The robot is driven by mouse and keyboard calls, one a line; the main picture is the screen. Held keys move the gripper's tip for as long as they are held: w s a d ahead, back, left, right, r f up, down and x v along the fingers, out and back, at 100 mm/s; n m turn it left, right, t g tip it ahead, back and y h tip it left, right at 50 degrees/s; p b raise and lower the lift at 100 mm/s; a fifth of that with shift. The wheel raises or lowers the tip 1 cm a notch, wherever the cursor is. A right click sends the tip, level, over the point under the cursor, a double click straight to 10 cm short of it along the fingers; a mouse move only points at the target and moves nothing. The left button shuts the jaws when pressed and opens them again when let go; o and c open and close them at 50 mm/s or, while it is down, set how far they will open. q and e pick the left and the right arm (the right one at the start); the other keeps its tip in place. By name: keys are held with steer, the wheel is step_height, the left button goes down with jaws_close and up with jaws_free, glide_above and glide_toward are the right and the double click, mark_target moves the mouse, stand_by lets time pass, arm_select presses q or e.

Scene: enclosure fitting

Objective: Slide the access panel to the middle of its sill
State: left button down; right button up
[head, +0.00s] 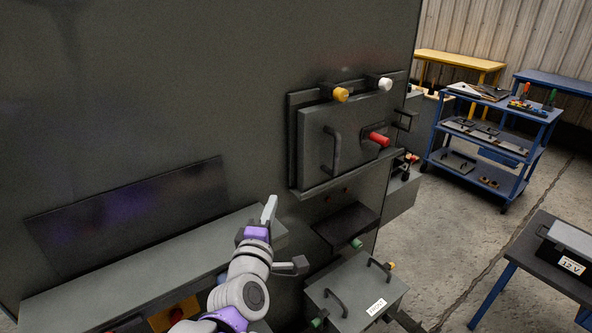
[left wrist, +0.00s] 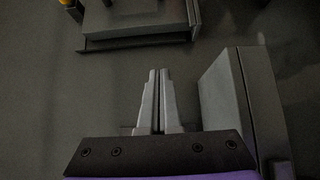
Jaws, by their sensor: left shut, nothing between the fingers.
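The access panel (head: 350,120) is a dark grey plate upright on the big grey enclosure wall, with a black bar handle (head: 337,150) on its left and a red knob (head: 379,139) on its right. Its sill (head: 352,176) is a narrow ledge along the panel's bottom edge. My left gripper (head: 270,207) is shut and empty, below and left of the panel, apart from it. In the left wrist view the shut fingers (left wrist: 159,72) point toward the sill (left wrist: 138,43), with a gap between, and the panel (left wrist: 125,17) shows only in part. My right gripper is out of view.
A yellow knob (head: 340,94) and a white knob (head: 385,84) stick out above the panel. A long grey ledge (head: 150,270) runs low on the left. A grey box with handles (head: 345,291) stands below. A blue cart (head: 490,140) stands right, across open floor.

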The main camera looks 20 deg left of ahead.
arm_select(q)
steer(key=shift+w, duration=0.3)
steer(key=w, duration=1)
steer(key=shift+w+d+f, duration=0.1)
steer(key=shift+w+d, duration=0.1)
steer(key=shift+w, duration=0.1)
steer(key=shift+w+d, duration=0.55)
steer(key=shift+w, duration=0.1)
